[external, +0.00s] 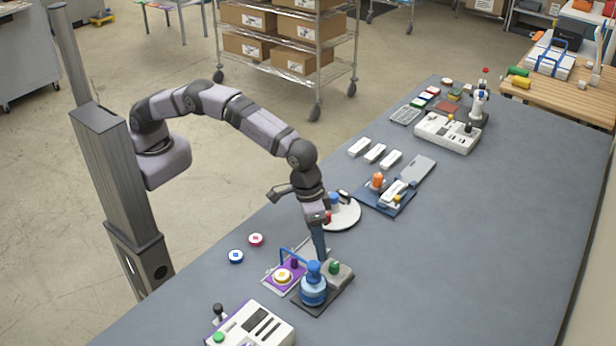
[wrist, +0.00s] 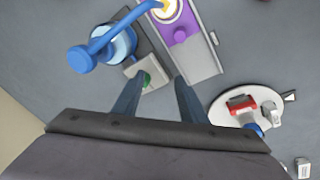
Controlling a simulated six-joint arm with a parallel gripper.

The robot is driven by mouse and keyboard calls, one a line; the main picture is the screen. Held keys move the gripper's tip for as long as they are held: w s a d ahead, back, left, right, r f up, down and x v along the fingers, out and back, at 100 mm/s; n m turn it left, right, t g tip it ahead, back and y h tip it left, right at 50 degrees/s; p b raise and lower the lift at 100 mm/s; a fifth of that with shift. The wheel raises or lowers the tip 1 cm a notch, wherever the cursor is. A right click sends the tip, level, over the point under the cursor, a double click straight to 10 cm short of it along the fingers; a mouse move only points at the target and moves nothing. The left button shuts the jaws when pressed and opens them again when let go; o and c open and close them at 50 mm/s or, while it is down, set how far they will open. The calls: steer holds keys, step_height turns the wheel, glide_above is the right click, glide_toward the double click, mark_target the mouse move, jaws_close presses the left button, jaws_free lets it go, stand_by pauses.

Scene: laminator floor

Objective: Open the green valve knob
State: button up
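The green valve knob (external: 335,267) sits on a grey block beside a blue bottle-like vessel (external: 313,287). In the wrist view the green knob (wrist: 146,79) shows close to the left fingertip, partly hidden by it. My gripper (external: 320,252) points down just behind the knob, above the table. In the wrist view my gripper (wrist: 160,84) has its two fingers spread with nothing held between them. The knob appears near the left edge of the gap. I cannot tell whether the finger touches it.
A blue tube arches from the vessel over a purple plate (wrist: 180,33) on a grey tray. A white round plate (external: 343,215) with small items stands nearby. A white box with a lever (external: 250,325) is at the front. The table's right side is clear.

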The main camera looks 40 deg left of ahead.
mark_target(334, 264)
steer(key=r+m, duration=0.1)
steer(key=s+d+r+m+t+h+p, duration=0.1)
steer(key=s+d+r+m+t+p, duration=0.1)
steer(key=r, duration=0.1)
steer(key=shift+d+m+h, duration=0.1)
steer(key=shift+m+h, duration=0.2)
steer(key=shift+f, duration=0.2)
steer(key=shift+p+x, duration=1.45)
steer(key=shift+x, duration=2.05)
steer(key=shift+w, duration=0.15)
jaws_close()
